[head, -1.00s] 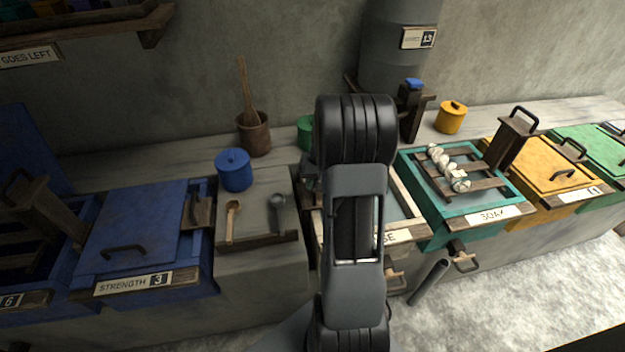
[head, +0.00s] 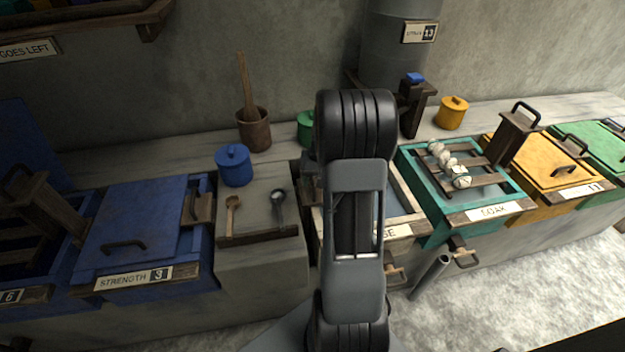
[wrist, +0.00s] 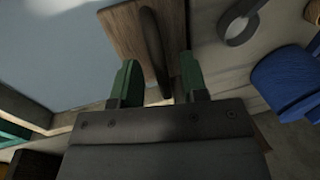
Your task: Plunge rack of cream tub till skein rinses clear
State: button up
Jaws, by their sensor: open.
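The cream tub (head: 407,200) stands mid-row, mostly hidden behind my arm; its label shows only the letters "SE". In the wrist view, a pale blue-grey surface (wrist: 60,50) inside a cream rim (wrist: 25,105) fills the left. A brown wooden board (wrist: 122,40) with a dark upright handle (wrist: 153,50) stands beside it. My gripper (wrist: 158,80) is open, its green fingers on either side of the handle in the picture; contact cannot be told. White skeins (head: 448,164) lie on the rack of the teal "SOAK" tub (head: 415,178). No skein shows in the cream tub's visible part.
A ledge with a wooden spoon (head: 232,213) and a grey ladle (head: 278,205) lies left of the cream tub. A blue lidded pot (head: 234,166) stands behind them. A yellow lidded tub (head: 547,163) stands beyond the teal one. A grey pipe (head: 428,278) leans in front.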

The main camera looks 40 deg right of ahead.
notch_tip(320, 180, up, 13)
jog(key=s+d+p, duration=0.1)
jog(key=d, duration=0.1)
jog(key=shift+d+r, duration=0.2)
jog(key=shift+d, duration=0.05)
dwell(1.2)
